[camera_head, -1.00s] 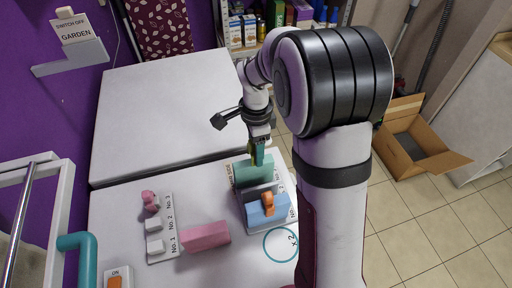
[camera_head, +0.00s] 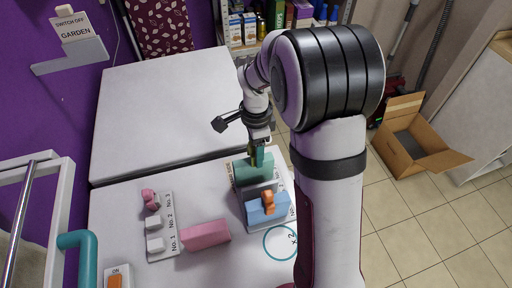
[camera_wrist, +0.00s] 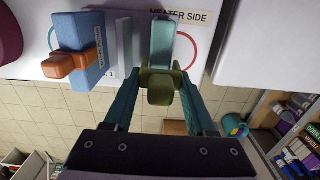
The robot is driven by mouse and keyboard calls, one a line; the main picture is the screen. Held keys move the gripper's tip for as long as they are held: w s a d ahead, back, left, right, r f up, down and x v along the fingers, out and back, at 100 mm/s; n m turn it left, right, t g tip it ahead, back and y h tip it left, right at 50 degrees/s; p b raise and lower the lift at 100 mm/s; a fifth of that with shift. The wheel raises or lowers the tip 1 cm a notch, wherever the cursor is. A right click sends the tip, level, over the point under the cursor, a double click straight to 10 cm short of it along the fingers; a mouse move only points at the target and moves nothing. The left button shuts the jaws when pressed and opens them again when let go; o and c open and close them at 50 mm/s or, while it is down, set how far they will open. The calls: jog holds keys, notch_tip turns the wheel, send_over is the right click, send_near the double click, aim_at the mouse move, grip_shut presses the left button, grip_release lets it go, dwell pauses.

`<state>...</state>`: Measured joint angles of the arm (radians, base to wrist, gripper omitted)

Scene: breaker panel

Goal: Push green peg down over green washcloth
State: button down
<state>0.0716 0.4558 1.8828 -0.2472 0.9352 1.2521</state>
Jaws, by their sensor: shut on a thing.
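The green peg (camera_wrist: 161,90) is olive green and held between the fingers of my gripper (camera_wrist: 158,78) in the wrist view. In the head view my gripper (camera_head: 257,147) points down at the green washcloth (camera_head: 254,173), a teal folded block on the white board. The peg (camera_head: 257,158) shows as a small dark green piece at the washcloth's upper edge. The washcloth (camera_wrist: 162,40) lies just beyond the peg in the wrist view. I cannot tell how far the peg sits over the cloth.
A blue cloth (camera_head: 265,211) with an orange peg (camera_head: 268,201) on it stands nearer on the same board. A pink block (camera_head: 206,236) and a numbered strip (camera_head: 161,246) with white pieces and a pink peg (camera_head: 149,196) lie to the left. An open cardboard box (camera_head: 420,152) is on the floor at right.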

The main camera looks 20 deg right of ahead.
jog(key=shift+f, duration=1.55)
jog(key=shift+c, duration=0.7)
grip_release()
notch_tip(320, 180, up, 16)
jog(key=shift+f, duration=0.1)
jog(key=s+a+f+n, duration=0.1)
jog(key=s+n, duration=0.3)
jog(key=s, duration=0.4)
jog(key=s+a+n+y, duration=0.1)
jog(key=s+a+n, duration=0.2)
jog(key=s, duration=0.5)
jog(key=s+a+f+n, duration=0.1)
jog(key=s+a+n, duration=0.1)
jog(key=s+n, duration=0.3)
jog(key=s, duration=0.4)
jog(key=shift+f+y, duration=0.3)
jog(key=shift+y, duration=0.1)
